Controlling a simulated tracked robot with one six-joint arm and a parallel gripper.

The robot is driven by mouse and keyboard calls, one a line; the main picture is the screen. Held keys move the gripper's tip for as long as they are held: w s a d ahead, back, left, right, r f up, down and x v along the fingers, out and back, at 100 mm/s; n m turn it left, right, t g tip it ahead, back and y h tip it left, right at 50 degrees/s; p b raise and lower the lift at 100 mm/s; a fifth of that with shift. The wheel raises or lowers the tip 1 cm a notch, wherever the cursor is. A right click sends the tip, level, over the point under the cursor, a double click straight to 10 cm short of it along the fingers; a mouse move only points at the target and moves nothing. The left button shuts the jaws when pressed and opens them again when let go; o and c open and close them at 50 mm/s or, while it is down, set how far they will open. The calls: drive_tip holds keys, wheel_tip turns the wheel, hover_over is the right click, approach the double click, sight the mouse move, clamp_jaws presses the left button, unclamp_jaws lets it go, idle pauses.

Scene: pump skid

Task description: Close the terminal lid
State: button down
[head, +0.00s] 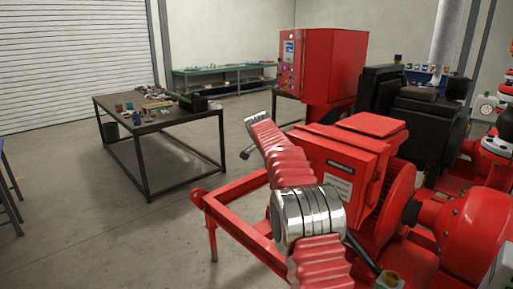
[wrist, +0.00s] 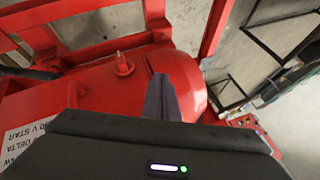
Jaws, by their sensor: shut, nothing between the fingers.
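The red terminal box (head: 368,178) is right of centre in the head view, behind my arm. A dark label and a white label show on its sloping face. A flat red slab (head: 373,124) is at its top; I cannot tell whether this slab or the labelled panel is the lid, nor how far the lid stands open. In the wrist view, a red surface with a white "STAR / DELTA" label (wrist: 28,128) shows at lower left. My gripper (wrist: 160,80) is shut and empty, its fingertips over red machinery. It is not clearly visible in the head view.
A red skid frame (head: 245,228) surrounds the machine's near left side. A finned red housing (head: 390,203) and a coupling stand to the right. A red control cabinet (head: 325,65) is behind. Open floor separates the skid from a cluttered workbench (head: 155,118) at left.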

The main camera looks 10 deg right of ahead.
drive_tip(key=w+a+r, duration=0.1)
drive_tip(key=a+r, duration=0.4)
drive_tip(key=r, duration=0.2)
drive_tip(key=shift+a+r, duration=0.2)
drive_tip(key=shift+a, duration=0.2)
idle(0.3)
idle(0.5)
